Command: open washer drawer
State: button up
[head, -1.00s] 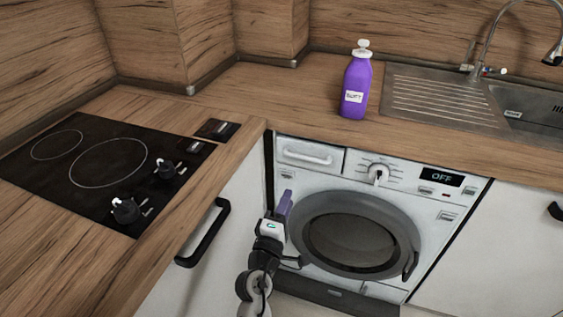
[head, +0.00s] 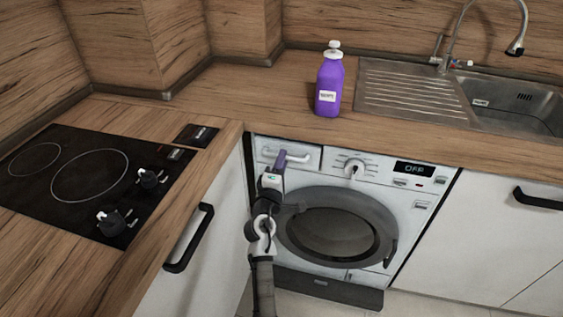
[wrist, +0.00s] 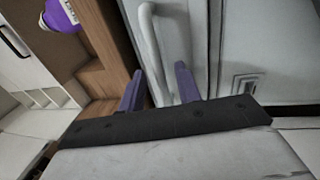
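The washer (head: 330,170) is white with a dark round door, set under the counter. Its drawer (head: 265,157) is at the top left of its front and looks closed, with a pale bar handle (head: 299,158). My gripper (head: 281,158) is in front of the drawer, hiding part of it. In the wrist view, my gripper (wrist: 159,86) has its two purple fingers apart. The curved white handle (wrist: 149,45) runs between them, with the drawer front (wrist: 176,30) behind. I cannot tell whether either finger touches the handle.
The wooden counter edge (head: 350,143) runs just above the drawer. A purple bottle (head: 328,85) stands on the counter. A cabinet with a black handle (head: 189,238) and the cooktop (head: 85,180) are on the left. The sink (head: 510,100) is at the right.

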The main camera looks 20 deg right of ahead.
jog(key=shift+c, duration=0.4)
grip_shut()
